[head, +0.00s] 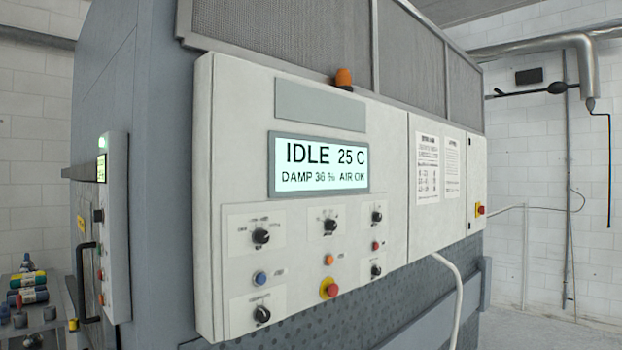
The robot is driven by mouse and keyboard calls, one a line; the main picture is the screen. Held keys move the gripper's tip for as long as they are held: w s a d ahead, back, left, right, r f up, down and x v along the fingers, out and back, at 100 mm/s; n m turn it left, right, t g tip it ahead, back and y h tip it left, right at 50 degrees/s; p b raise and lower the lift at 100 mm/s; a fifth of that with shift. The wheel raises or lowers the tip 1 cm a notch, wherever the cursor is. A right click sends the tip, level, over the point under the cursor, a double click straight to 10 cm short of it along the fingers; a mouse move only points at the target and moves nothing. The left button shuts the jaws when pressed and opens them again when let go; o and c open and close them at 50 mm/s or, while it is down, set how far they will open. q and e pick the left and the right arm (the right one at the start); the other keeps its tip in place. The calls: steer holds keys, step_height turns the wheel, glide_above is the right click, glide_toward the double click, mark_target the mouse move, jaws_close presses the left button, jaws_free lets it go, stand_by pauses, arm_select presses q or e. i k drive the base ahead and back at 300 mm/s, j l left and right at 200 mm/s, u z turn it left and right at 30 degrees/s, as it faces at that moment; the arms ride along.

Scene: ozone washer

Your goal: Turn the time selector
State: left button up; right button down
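The control panel (300,225) of the washer shows at the centre, with several black rotary knobs on white label plates. One knob (261,236) is at upper left, one (330,225) at upper middle and one (376,216) at upper right. Another knob (376,270) is at lower right and another (262,314) at lower left. The labels are too small to read, so I cannot tell which knob is the time selector. The display (319,165) reads IDLE 25 C, DAMP 36 %, AIR OK. Neither of my grippers is in view.
Between the knobs are a blue button (260,278), an orange button (328,260), a small red button (376,246) and a red mushroom button on yellow (329,288). A white hose (456,290) hangs below the panel. A shelf with bottles (28,297) stands at far left.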

mark_target(329, 224)
steer(key=i+l, duration=0.15)
steer(key=l, duration=0.25)
steer(key=i+l, duration=0.1)
steer(key=l, duration=0.25)
steer(key=i+l, duration=0.15)
steer(key=l, duration=0.25)
steer(key=i+l, duration=0.1)
steer(key=l, duration=0.25)
steer(key=i+l, duration=0.15)
steer(key=l, duration=0.25)
steer(key=i+l, duration=0.15)
steer(key=l, duration=0.2)
steer(key=i+l, duration=0.1)
steer(key=l, duration=0.3)
steer(key=i+l, duration=0.15)
steer(key=l, duration=0.25)
